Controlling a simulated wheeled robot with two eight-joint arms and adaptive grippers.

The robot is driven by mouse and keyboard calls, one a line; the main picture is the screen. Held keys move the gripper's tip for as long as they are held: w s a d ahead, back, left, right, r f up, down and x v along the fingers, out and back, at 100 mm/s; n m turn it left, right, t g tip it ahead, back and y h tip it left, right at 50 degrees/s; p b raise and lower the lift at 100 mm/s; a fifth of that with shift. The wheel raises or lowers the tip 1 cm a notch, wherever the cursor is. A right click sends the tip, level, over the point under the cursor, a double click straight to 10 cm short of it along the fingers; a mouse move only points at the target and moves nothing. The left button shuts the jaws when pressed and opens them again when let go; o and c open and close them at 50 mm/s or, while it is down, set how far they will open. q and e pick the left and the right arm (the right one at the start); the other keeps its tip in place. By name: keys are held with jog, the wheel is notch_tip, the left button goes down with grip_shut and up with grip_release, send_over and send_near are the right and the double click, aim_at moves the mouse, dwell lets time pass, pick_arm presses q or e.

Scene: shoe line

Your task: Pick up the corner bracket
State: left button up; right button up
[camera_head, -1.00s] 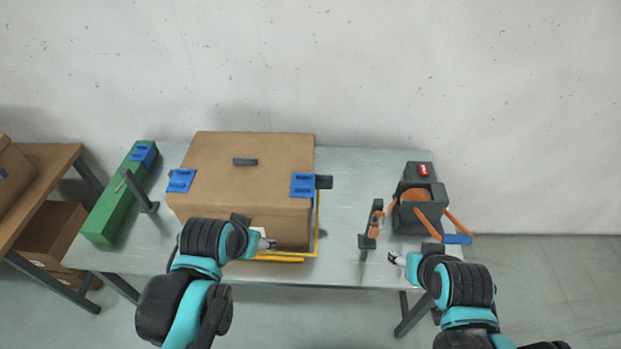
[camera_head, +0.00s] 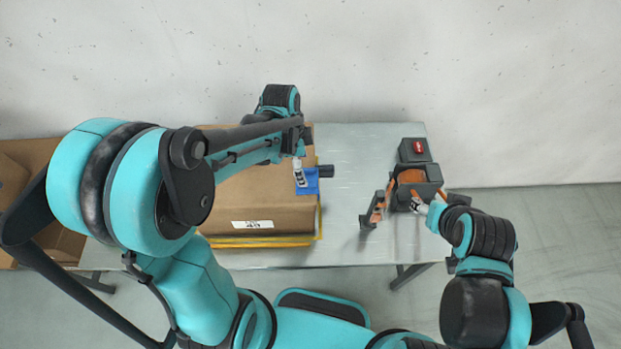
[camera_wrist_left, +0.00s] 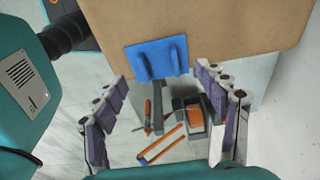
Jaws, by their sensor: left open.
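A blue corner bracket (camera_head: 312,186) sits on the right edge of the large cardboard box (camera_head: 265,212). In the left wrist view the bracket (camera_wrist_left: 158,58) shows as a blue plate with two raised ribs against the cardboard. My left gripper (camera_head: 299,171) is above the bracket and partly covers it in the head view. In the left wrist view my left gripper (camera_wrist_left: 163,84) has its fingers spread wide, with nothing between them; the bracket lies beyond the tips. My right gripper (camera_head: 420,204) is at the dark strapping tool; its jaws are too small to read.
The dark tool (camera_head: 415,150) with orange parts stands on the right of the grey table (camera_head: 352,225). A small orange and dark stand (camera_head: 376,209) is beside it. My left arm hides the table's left side.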

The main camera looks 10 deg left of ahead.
aim_at(308, 180)
pick_arm(q)
jog(key=f, duration=0.2)
jog(key=d+f, duration=0.1)
jog(key=f, duration=0.1)
jog(key=shift+w+d+f+b, duration=0.1)
jog(key=shift+f+b, duration=0.15)
jog(key=shift+b, duration=0.15)
jog(key=shift+c, duration=0.3)
jog(key=c, duration=1.2)
jog(key=shift+r, duration=0.2)
